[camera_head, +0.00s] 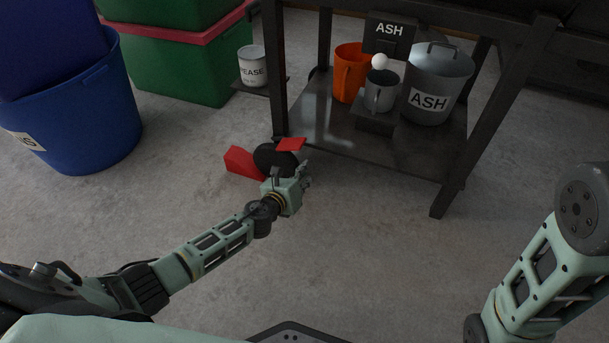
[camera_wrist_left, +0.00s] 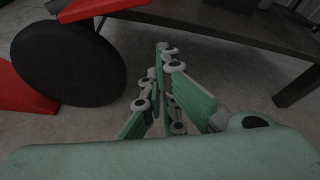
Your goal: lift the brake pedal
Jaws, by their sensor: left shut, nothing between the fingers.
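The red brake pedal (camera_head: 291,144) is a flat plate above a black wheel (camera_head: 268,156) at the foot of the dark metal cart. In the left wrist view the pedal (camera_wrist_left: 100,8) is cut off by the top edge, with the wheel (camera_wrist_left: 68,63) below it. My left gripper (camera_head: 307,172) is just in front of and below the pedal, to the right of the wheel. Its fingers (camera_wrist_left: 163,52) are shut with nothing between them. They appear apart from the pedal. My right arm shows at the right edge, but its gripper is out of view.
A red wedge (camera_head: 240,163) lies against the wheel's left side. The cart's lower shelf (camera_head: 325,134) holds an orange mug, a grey mug and an ASH bucket (camera_head: 437,88). A blue bin (camera_head: 75,120) stands at left. The floor in front is clear.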

